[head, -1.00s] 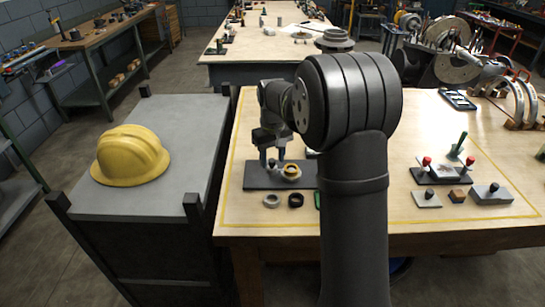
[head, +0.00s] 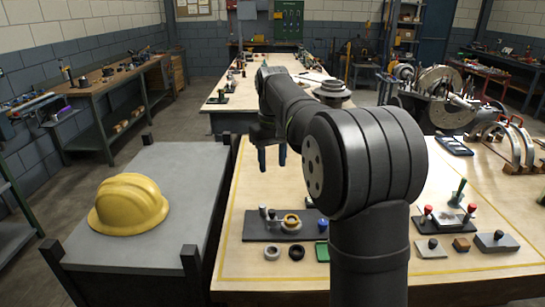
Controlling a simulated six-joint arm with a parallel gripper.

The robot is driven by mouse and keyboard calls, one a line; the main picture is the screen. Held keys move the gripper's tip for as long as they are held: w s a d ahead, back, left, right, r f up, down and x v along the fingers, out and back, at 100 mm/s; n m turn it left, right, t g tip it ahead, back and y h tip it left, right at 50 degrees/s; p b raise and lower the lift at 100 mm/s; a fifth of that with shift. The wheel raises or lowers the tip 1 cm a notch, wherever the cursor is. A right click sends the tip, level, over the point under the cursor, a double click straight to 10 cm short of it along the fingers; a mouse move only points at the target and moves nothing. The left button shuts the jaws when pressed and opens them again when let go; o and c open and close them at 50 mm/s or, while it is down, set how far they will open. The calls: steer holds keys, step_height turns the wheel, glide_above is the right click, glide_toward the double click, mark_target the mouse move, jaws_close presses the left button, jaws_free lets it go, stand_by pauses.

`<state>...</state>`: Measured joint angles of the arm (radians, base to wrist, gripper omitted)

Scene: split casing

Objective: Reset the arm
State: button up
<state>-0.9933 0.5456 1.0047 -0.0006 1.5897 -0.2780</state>
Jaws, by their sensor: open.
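My gripper (head: 272,158) hangs above the wooden table, fingers pointing down, well clear of the parts below. Its two fingers stand apart with nothing visible between them. A grey ring (head: 272,253) and a black ring (head: 297,253) lie in front of the plate. My arm hides part of the table behind and right of the plate.
A yellow hard hat (head: 128,205) rests on the grey bench (head: 190,160) at left. Metal arches (head: 515,145) stand farther back.

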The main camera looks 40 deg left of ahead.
mark_target(272, 211)
steer(key=shift+r, duration=0.5)
step_height(272, 211, down, 18)
steer(key=shift+r, duration=0.25)
stand_by(0.6)
step_height(272, 211, up, 18)
step_height(272, 211, down, 18)
steer(key=shift+s+f, duration=0.1)
steer(key=shift+s+a+m, duration=0.25)
steer(key=shift+s+m, duration=0.25)
steer(key=shift+m, duration=0.5)
